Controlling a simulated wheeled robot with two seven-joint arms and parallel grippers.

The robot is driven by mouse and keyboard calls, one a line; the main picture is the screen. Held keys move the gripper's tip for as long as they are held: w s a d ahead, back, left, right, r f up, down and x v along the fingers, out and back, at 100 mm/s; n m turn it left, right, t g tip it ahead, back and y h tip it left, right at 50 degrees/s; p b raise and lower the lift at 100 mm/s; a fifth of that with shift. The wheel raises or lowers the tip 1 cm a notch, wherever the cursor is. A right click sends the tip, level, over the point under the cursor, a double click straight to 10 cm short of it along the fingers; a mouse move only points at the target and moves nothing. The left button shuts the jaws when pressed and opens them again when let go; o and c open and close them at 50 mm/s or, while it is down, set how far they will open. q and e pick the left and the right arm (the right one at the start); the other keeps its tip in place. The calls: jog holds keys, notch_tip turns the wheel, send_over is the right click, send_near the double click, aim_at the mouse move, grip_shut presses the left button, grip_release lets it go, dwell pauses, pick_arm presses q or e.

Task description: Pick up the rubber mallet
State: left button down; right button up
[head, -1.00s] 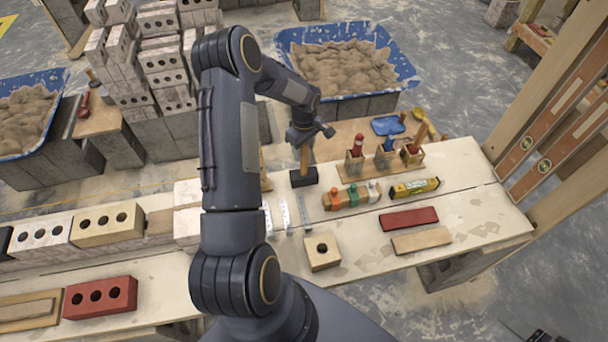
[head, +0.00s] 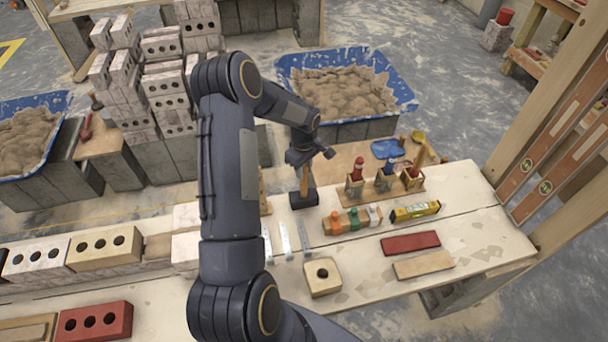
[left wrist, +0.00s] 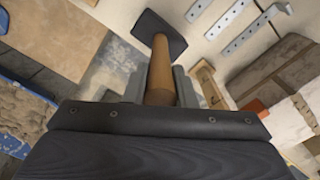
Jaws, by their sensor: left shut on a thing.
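The rubber mallet has a black head (head: 304,198) and a wooden handle (head: 304,178). It stands head down, near the back edge of the white bench top. My left gripper (head: 305,160) is above it, shut on the upper part of the handle. In the left wrist view the handle (left wrist: 160,70) runs between the fingers to the black head (left wrist: 160,33). I cannot tell whether the head touches the bench. My right gripper is not in view.
Orange and green bottles (head: 352,219), a yellow level (head: 415,211) and a holed block (head: 322,277) lie on the bench. Handled tools in a wooden rack (head: 385,185) stand to the right. A blue mortar tub (head: 290,62) is behind.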

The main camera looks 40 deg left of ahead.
pick_arm(q)
jog(key=s+a+r+b, duration=0.2)
jog(key=s+r+b, duration=0.2)
jog(key=s+r, duration=0.7)
jog(key=s, duration=0.2)
jog(key=shift+s+r, duration=0.4)
jog(key=shift+a, duration=0.1)
jog(key=c, duration=1.8)
grip_release()
jog(key=shift+c, duration=0.2)
grip_shut()
